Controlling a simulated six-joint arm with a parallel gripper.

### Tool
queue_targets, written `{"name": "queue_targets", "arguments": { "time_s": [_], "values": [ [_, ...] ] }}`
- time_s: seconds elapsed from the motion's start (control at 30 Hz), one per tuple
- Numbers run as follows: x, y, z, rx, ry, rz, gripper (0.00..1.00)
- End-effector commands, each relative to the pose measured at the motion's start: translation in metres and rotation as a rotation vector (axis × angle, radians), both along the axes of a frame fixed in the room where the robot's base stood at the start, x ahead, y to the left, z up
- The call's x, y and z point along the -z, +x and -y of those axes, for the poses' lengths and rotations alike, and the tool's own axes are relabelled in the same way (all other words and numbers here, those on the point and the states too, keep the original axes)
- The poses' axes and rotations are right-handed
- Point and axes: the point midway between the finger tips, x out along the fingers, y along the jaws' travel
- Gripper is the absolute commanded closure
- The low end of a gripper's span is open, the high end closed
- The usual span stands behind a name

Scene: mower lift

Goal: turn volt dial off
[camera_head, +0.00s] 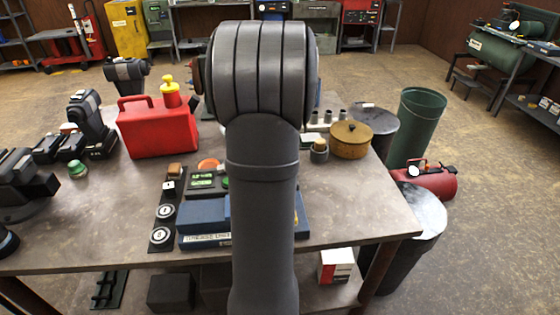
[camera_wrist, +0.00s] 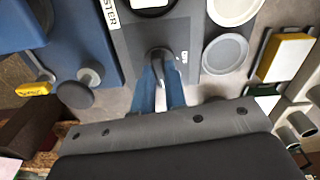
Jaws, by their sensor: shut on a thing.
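In the wrist view, a dark dial (camera_wrist: 158,57) stands on a dark grey panel (camera_wrist: 128,44) with a white label ending in "STER". The two blue fingers of my gripper (camera_wrist: 158,86) are closed around the dial's near part. A small white mark sits on the panel to the right of the dial, too small to read surely. In the head view, my arm hides the gripper and the dial.
In the wrist view, a blue box (camera_wrist: 77,40) is on the left and a yellow-and-white block (camera_wrist: 285,56) on the right. In the head view, the table (camera_head: 100,225) holds a red can (camera_head: 158,130), a blue grease unit (camera_head: 205,218) and a brown pot (camera_head: 350,142).

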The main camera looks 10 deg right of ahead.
Motion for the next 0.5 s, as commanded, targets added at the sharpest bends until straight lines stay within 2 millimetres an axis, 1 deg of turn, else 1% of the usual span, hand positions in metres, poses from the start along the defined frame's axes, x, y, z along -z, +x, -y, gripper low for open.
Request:
{"name": "queue_targets", "arguments": {
  "time_s": [0.5],
  "values": [
    [0.0,0.0001,0.0003,-0.472,-0.001,0.0,1.0]
  ]
}}
